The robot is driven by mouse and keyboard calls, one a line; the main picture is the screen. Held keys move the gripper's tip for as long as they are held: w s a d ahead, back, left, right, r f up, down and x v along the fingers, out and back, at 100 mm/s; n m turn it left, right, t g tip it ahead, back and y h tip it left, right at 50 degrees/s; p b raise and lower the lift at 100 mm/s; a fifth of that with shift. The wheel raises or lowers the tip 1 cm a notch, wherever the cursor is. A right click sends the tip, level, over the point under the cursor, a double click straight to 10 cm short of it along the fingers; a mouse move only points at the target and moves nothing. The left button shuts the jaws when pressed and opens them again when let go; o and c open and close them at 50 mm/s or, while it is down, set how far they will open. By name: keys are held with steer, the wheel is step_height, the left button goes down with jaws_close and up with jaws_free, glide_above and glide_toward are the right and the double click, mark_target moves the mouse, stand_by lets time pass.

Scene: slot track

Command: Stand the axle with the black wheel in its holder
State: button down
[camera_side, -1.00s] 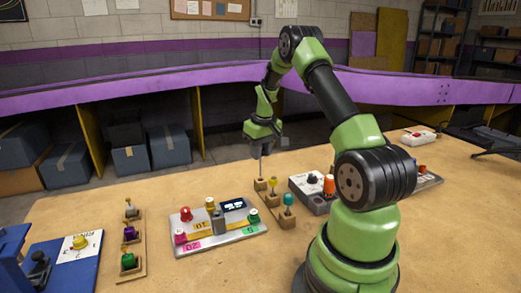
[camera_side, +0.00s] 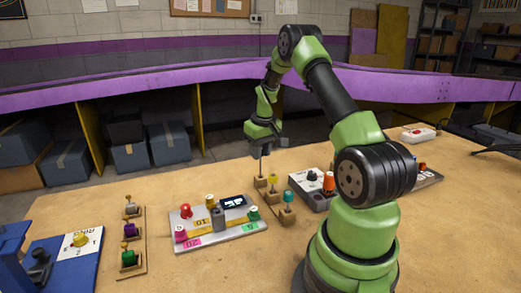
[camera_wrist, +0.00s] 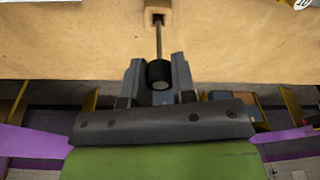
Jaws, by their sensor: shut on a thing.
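My gripper (camera_side: 263,146) is over the far end of a row of wooden holders, pointing down. It is shut on the axle with the black wheel; the black wheel (camera_wrist: 159,72) shows between the fingers (camera_wrist: 160,82) in the wrist view. The thin grey rod (camera_wrist: 158,38) of the axle runs from the wheel to the dark square opening of its wooden holder (camera_wrist: 158,8). In the side view the rod (camera_side: 261,166) stands upright at the far holder block (camera_side: 260,183). Its lower end meets the opening, but I cannot tell how deep it sits.
Axles with a yellow wheel (camera_side: 272,179) and a teal wheel (camera_side: 288,196) stand in the nearer holders. A grey panel with coloured knobs (camera_side: 240,231) lies to the left, and a grey box with an orange knob (camera_side: 328,182) to the right.

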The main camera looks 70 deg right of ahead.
steer(key=shift+f, duration=1.75)
stand_by(0.4)
steer(key=c, duration=0.8)
jaws_free()
steer(key=shift+c, duration=0.2)
